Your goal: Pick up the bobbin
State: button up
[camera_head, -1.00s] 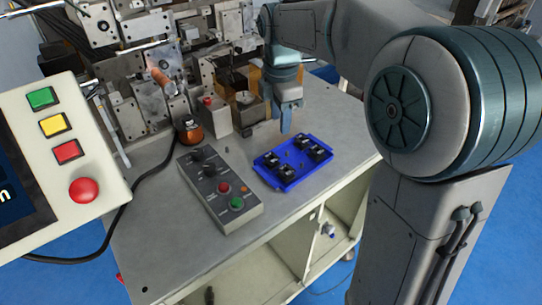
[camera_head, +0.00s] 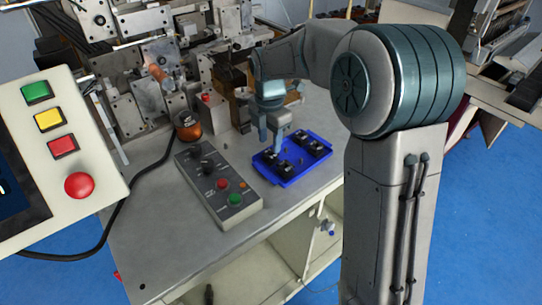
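Several small black bobbins (camera_head: 283,168) sit in a blue tray (camera_head: 287,181) on the grey worktop, towards its right side. My gripper (camera_head: 277,147) points down over the tray's left back part, close to the bobbins there. It partly hides the back left of the tray. The fingers are small and seen from the side, so I cannot tell whether they are open or shut, or whether they touch a bobbin.
A grey control box (camera_head: 217,187) with knobs and buttons lies left of the tray. The winding machine (camera_head: 150,90) stands at the back left, with a copper-coloured spool (camera_head: 188,130) at its foot. A button panel (camera_head: 62,150) fills the left foreground.

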aim_at(270, 151)
notch_tip(270, 151, down, 5)
jog(key=shift+s+d+r+p, duration=0.1)
jog(key=shift+p, duration=0.25)
jog(key=c, duration=0.6)
jog(key=shift+r, duration=0.1)
jog(key=shift+r, duration=0.25)
jog(key=r, duration=0.3)
jog(key=shift+w+d+r+b, duration=0.2)
jog(key=shift+r+b, duration=0.1)
jog(key=shift+b, duration=0.05)
jog(key=w+d+r, duration=0.6)
jog(key=d, duration=0.3)
jog(key=shift+w+r, duration=0.15)
jog(key=shift+r, duration=0.15)
